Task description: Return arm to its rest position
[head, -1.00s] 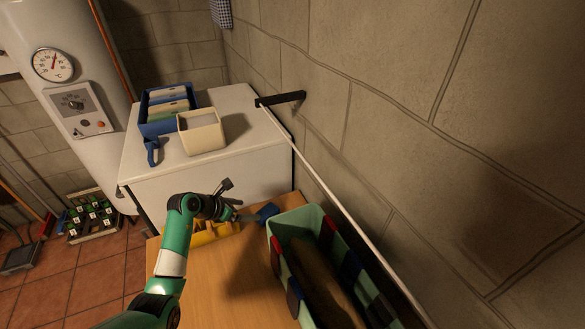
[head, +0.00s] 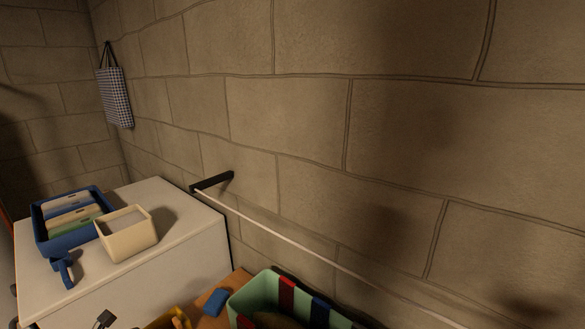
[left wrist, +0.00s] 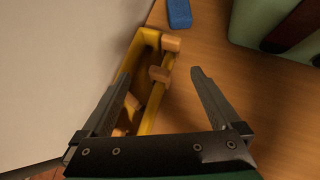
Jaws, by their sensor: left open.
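My left gripper (left wrist: 161,75) is open in the left wrist view, with nothing between its fingertips. It is above a yellow bin (left wrist: 153,104) on the wooden table (left wrist: 230,98). The bin holds small orange-brown pieces, and how far above it the fingers are I cannot tell. In the head view only a small dark part, likely of this gripper (head: 105,318), shows at the bottom edge; the rest of that arm is out of frame. My right gripper is in neither view.
A blue block (left wrist: 179,13) lies beside the yellow bin. A green crate with red and blue bands (head: 258,291) stands to the right. A white cabinet (head: 120,290) carries a blue tray (head: 44,238) and a cream box (head: 130,240). A stone wall (head: 400,130) with a black bracket (head: 212,181) borders the right.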

